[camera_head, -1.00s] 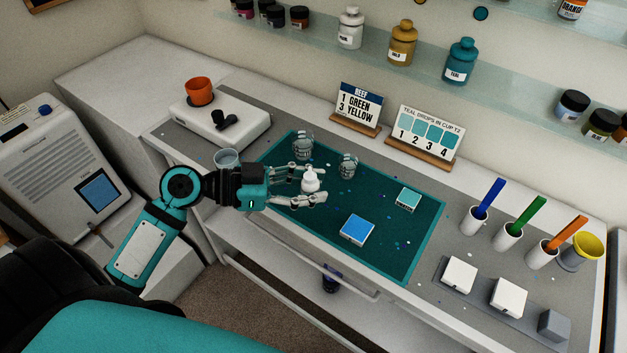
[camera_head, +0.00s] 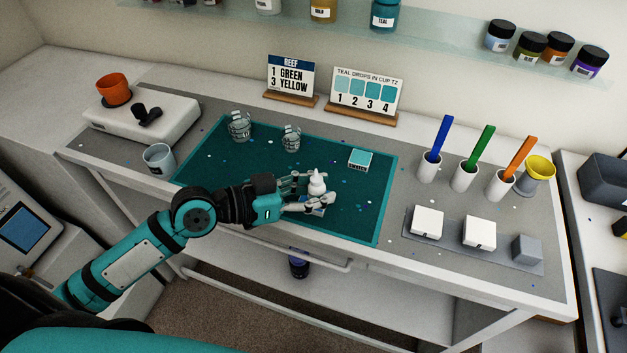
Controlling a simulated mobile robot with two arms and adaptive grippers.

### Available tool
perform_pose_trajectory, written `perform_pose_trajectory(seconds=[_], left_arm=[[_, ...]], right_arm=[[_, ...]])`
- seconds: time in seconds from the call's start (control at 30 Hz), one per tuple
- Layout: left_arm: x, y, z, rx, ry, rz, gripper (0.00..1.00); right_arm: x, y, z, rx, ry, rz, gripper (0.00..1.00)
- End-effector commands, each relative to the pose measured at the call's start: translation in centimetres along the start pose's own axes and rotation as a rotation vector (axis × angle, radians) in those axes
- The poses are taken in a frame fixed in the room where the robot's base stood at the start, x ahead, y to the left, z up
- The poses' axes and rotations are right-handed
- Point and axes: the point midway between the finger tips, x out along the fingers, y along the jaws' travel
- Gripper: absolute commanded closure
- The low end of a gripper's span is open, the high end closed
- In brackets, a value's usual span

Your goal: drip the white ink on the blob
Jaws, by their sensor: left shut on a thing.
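My left gripper (camera_head: 308,194) is shut on a small white bottle (camera_head: 317,184). The bottle stands upright between the fingers, nozzle up. It is over the front part of the teal mat (camera_head: 345,220). A blue-topped square piece (camera_head: 317,211) lies directly below and in front of the gripper, mostly hidden by the fingers. I cannot make out a separate blob on it. My right gripper is not in view.
A small teal swatch (camera_head: 360,158) lies on the mat. White blocks (camera_head: 428,222) and colored-handled tools in white cups (camera_head: 430,167) stand at right. A grey cup (camera_head: 159,158) is at left.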

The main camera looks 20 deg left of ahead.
Motion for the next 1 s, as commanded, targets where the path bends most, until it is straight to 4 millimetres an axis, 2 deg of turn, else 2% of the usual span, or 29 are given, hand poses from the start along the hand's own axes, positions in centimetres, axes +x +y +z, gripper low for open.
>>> perform_pose_trajectory(seconds=[0.03,0.63,0.77,0.83,1.0], left_arm=[[-0.2,0.2,-0.8,-0.059,-0.012,0.01,1.0],[-0.5,2.1,0.0,-0.814,-0.174,0.172,1.0],[-0.1,2.3,1.7,-1.167,-0.249,0.249,1.0],[-0.1,2.4,1.8,-1.33,-0.283,0.286,1.0],[-0.2,2.5,1.7,-1.337,-0.285,0.288,1.0]], right_arm=[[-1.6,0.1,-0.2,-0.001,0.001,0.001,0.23],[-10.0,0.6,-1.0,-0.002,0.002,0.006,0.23],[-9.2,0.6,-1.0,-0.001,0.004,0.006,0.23],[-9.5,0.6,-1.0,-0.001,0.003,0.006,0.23],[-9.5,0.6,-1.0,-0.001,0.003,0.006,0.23]])
